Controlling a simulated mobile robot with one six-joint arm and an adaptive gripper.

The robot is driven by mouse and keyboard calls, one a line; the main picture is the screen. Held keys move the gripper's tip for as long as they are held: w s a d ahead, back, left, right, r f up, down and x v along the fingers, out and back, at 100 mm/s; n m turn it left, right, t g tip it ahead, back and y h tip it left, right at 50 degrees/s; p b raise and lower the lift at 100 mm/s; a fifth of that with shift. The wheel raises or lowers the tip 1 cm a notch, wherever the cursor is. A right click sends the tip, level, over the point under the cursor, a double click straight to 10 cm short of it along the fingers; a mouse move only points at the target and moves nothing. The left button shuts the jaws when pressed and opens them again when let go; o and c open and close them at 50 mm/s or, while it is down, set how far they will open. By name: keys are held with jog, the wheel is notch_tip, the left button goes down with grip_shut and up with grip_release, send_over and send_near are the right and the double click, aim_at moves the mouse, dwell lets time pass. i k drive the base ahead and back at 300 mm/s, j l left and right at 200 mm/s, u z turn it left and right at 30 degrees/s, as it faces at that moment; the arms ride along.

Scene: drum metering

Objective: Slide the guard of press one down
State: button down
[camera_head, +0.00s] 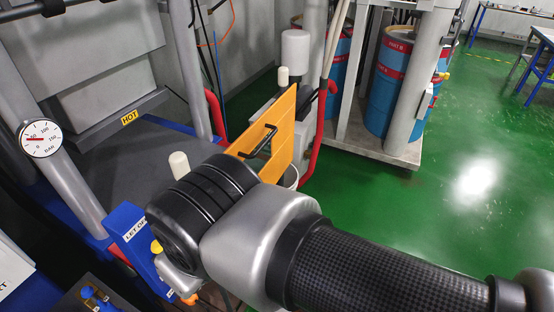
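An orange guard panel (283,137) stands upright at the middle of the head view, beside the dark bed (150,160) of a press. A black bar handle (262,141) is fixed to its near face. My arm covers the panel's lower left part, so I cannot see its bottom edge or how far down it sits. No label reading press one is visible. My arm reaches in from the lower right, and its black and silver wrist joints lie in front of and below the panel. My gripper fingers do not show; the arm hides that area.
A blue box marked LET OFF (130,232) with a yellow button stands left of my wrist. A round gauge (41,138) is on a grey post. A HOT sign (129,117) is on the press. Blue drums (392,82) stand behind; green floor (450,230) at right is clear.

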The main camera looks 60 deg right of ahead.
aim_at(279, 117)
jog(key=z, duration=1.4)
jog(key=i+j+u, duration=0.1)
jog(key=u, duration=0.25)
jog(key=i+l+u, duration=0.1)
